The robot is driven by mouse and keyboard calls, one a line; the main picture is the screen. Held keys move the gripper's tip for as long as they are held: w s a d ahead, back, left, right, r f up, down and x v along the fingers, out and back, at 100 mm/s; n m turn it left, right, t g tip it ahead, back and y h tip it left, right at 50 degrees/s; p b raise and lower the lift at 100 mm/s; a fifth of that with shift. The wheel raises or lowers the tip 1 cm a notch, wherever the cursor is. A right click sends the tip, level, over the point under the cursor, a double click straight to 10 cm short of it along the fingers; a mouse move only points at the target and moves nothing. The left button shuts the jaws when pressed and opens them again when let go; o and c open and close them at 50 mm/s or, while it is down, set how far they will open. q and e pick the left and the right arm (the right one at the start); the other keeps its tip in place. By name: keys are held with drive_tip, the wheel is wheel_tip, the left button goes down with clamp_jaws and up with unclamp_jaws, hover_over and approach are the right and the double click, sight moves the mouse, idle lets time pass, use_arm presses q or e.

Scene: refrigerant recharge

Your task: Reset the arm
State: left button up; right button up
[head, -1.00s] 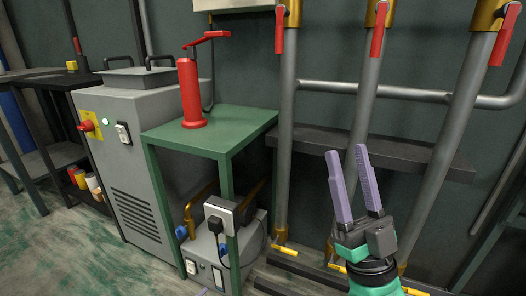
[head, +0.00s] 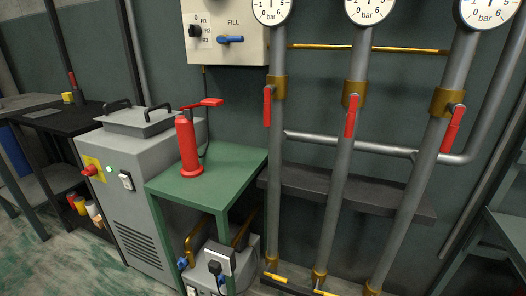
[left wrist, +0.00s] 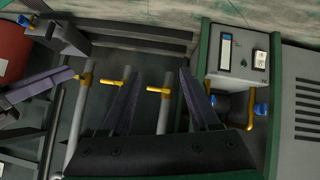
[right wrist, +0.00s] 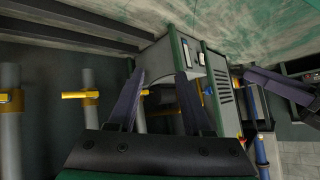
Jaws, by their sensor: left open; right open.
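Neither gripper shows in the head view. In the left wrist view my left gripper (left wrist: 158,90) is open, its two purple fingers apart with nothing between them; pipes and yellow valve handles lie beyond. In the right wrist view my right gripper (right wrist: 158,88) is open and empty, with the green-framed table and grey machine beyond its fingers. A purple finger of the other arm shows at the left edge of the left wrist view and at the right of the right wrist view. Both wrist views look upside down, with floor at the top.
A red hand pump (head: 188,146) stands on a green table (head: 215,173) beside a grey machine (head: 140,180). Three vertical pipes with red valve handles (head: 351,115) and gauges (head: 370,11) stand right. A FILL control box (head: 226,42) hangs above. A dark shelf (head: 390,201) crosses behind the pipes.

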use_arm(q)
drive_tip(key=s+a+r+g+y+p, duration=0.2)
drive_tip(key=s+a+r+g+p, duration=0.2)
drive_tip(key=p, duration=0.9)
drive_tip(key=s+a+r+g+y+p, duration=0.2)
drive_tip(key=s+a+r+g+p, duration=0.1)
drive_tip(key=s+a+p, duration=0.8)
drive_tip(key=shift+s+a+r+g+y+p, duration=0.35)
drive_tip(key=shift+s+p, duration=0.5)
drive_tip(key=shift+s, duration=1.2)
use_arm(e)
drive_tip(key=s+d+r+g+h, duration=0.2)
drive_tip(key=s+d+r+g, duration=0.2)
drive_tip(key=s+d, duration=0.3)
drive_tip(key=s+d+r+g+h, duration=0.2)
drive_tip(key=s+d, duration=0.6)
drive_tip(key=s, duration=0.4)
drive_tip(key=shift+d+r+g+h, duration=0.25)
drive_tip(key=shift+r+g+h, duration=0.15)
drive_tip(key=shift+r+g, duration=0.5)
